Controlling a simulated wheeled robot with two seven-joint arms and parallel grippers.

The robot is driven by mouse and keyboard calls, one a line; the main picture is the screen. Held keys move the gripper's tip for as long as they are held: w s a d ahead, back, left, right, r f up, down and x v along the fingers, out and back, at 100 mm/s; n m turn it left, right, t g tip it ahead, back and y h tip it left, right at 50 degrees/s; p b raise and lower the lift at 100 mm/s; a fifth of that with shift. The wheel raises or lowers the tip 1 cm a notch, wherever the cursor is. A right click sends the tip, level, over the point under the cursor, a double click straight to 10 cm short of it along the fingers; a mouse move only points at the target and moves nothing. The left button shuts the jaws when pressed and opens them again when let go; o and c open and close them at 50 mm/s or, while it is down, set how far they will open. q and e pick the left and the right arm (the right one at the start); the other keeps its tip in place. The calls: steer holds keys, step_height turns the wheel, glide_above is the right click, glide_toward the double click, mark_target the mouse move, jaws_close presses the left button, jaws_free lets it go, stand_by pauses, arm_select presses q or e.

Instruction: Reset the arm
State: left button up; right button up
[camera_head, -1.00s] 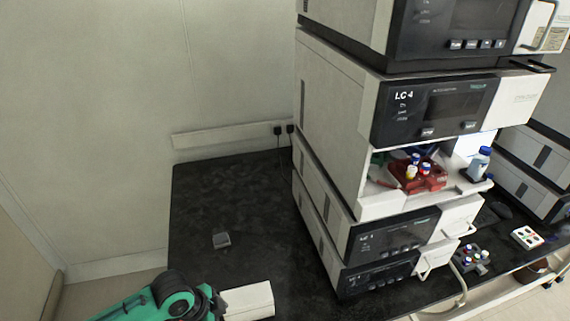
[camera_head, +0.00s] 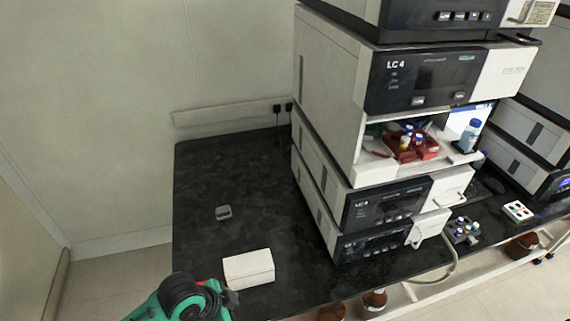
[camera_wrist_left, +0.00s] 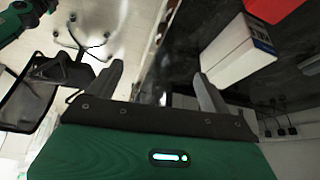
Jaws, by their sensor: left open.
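My left arm comes in at the bottom left of the head view, with its green and black links beside the bench's front left corner. Its fingers do not show there. In the left wrist view my left gripper (camera_wrist_left: 158,85) is open, its two dark fingers spread apart with nothing between them. A white box (camera_head: 249,268) lies on the black bench just right of the arm in the head view. It also shows in the left wrist view (camera_wrist_left: 235,55), to the right of the fingers and apart from them. My right gripper is in neither view.
The black bench (camera_head: 215,165) carries a tall LC 4 instrument stack (camera_head: 325,115) with an open bay holding a red vial rack (camera_head: 412,148). A small grey block (camera_head: 223,212) lies left of the stack. A vial holder (camera_head: 462,231) stands at the front right.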

arm_select(q)
steer(key=s+a+n+t+y, duration=0.1)
steer(key=s+a+n+y, duration=0.4)
steer(key=s+a+n, duration=0.65)
step_height(320, 180, down, 32)
steer(key=s+g, duration=0.1)
steer(key=s+a+f+g+b, duration=0.1)
steer(key=s+a+f, duration=0.2)
steer(key=s+f, duration=1.6)
steer(key=shift+m, duration=0.45)
